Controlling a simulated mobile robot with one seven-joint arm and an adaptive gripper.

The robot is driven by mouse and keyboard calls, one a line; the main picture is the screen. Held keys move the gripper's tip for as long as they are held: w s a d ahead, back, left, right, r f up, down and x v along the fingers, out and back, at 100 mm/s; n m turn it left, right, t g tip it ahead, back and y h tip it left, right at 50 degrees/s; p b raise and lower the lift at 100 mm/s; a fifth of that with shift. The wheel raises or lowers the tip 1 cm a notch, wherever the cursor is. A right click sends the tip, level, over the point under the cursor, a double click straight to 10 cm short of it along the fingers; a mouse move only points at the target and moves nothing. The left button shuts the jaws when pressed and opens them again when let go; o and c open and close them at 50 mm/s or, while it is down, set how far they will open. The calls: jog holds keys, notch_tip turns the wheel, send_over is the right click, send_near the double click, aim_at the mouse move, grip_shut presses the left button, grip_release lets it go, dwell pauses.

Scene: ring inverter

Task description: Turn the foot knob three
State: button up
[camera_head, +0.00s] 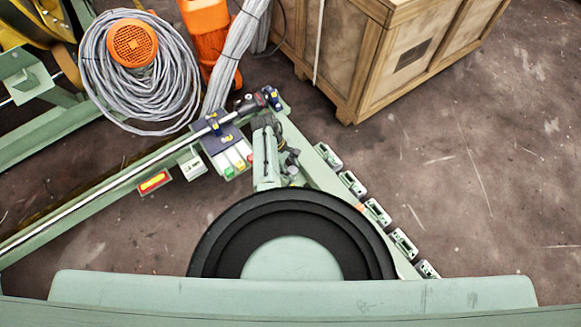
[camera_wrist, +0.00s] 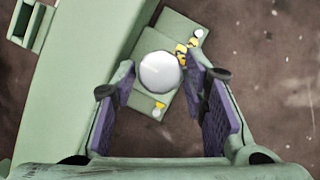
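In the wrist view a smooth, round, pale knob (camera_wrist: 160,72) sits on a small green box with yellow labels (camera_wrist: 172,103). The box is at the edge of a wide green beam (camera_wrist: 75,75). My gripper (camera_wrist: 160,80) is open, with one purple-padded finger on each side of the knob. Narrow gaps seem to show beside the knob, but contact is hard to judge. I see no number on this box. In the head view several small green units stand in a row, one in the middle (camera_head: 377,212); I cannot pick out my gripper there.
In the head view a wooden crate (camera_head: 400,50) stands behind the row. Coiled grey cable (camera_head: 100,90) and orange equipment (camera_head: 205,35) are at the back left. Bare floor (camera_head: 490,170) lies right of the row. Another green bracket (camera_wrist: 32,22) shows in the wrist view.

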jog(key=c, duration=0.7)
jog(key=shift+m, duration=0.4)
jog(key=m+g+y, duration=0.1)
jog(key=m, duration=0.2)
jog(key=shift+w+d+b, duration=0.1)
jog(key=shift+w+b, duration=0.05)
jog(key=shift+b, duration=0.25)
jog(key=m+g+y, duration=0.1)
jog(key=m, duration=0.3)
jog(key=shift+d+m+b, duration=0.1)
jog(key=shift+m+b, duration=0.2)
jog(key=m+y, duration=0.1)
jog(key=m, duration=0.2)
jog(key=shift+w+d+m+g+y, duration=0.1)
jog(key=shift+d+m+g+y, duration=0.05)
jog(key=shift+m+g+y, duration=0.2)
jog(key=shift+d+m+y+p, duration=0.1)
jog(key=shift+m+y+p, duration=0.45)
jog(key=shift+m, duration=1.3)
jog(key=shift+y, duration=0.3)
